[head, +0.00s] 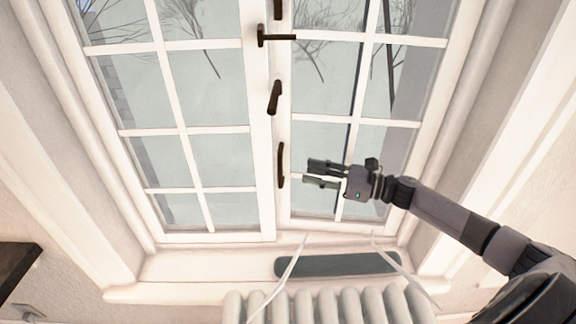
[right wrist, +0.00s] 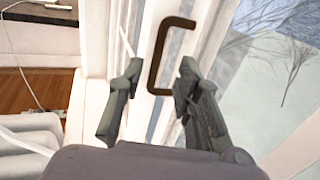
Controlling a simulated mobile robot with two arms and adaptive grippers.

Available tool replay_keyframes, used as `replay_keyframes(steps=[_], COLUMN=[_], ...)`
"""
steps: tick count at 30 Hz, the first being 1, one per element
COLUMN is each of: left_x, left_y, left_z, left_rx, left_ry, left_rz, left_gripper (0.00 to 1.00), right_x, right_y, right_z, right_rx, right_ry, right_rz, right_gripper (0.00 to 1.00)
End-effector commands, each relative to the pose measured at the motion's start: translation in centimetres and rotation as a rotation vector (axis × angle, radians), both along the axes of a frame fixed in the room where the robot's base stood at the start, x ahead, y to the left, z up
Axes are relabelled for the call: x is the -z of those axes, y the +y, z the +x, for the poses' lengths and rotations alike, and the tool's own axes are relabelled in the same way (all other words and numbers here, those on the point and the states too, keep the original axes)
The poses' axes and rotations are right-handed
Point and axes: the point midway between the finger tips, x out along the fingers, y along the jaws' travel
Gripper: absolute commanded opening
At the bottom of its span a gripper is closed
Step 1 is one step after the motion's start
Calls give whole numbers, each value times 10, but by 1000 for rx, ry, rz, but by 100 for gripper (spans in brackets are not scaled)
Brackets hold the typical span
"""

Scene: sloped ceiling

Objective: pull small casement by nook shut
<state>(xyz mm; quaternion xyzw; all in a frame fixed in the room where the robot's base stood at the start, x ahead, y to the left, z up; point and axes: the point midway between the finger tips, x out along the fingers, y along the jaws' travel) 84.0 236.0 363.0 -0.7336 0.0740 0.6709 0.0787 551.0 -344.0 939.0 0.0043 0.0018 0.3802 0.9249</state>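The window has a left casement (head: 258,150) and a right casement (head: 287,208), both with white frames and divided panes. A dark bow-shaped pull handle (head: 281,165) is on the right casement's inner upright, low down. It also shows in the right wrist view (right wrist: 156,58), just beyond the fingertips. My right gripper (head: 318,173) is open and empty, to the right of the handle and apart from it in the head view. In the right wrist view its two fingers (right wrist: 160,72) are spread on either side of the handle's line. I cannot tell exactly how far the right casement stands open. My left gripper is out of view.
Dark latches (head: 274,97) and (head: 262,36) sit higher on the middle uprights. Below are the sill (head: 190,291), a dark long cushion-like object (head: 340,264) and a white ribbed radiator (head: 320,306). A dark ledge (head: 14,268) is at the far left.

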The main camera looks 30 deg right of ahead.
Motion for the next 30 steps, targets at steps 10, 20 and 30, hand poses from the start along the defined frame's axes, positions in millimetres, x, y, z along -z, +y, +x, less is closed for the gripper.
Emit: replay_keyframes(steps=[10,20,30], left_x=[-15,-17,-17], left_y=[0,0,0], left_z=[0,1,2], left_rx=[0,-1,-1], left_ry=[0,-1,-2], left_rz=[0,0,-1], left_gripper=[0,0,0], right_x=[-3,0,0], right_y=[41,51,51], right_z=[41,51,51], right_rx=[1,-1,0], right_ry=[-1,1,1], right_rz=[3,1,1], right_gripper=[31,31,19])
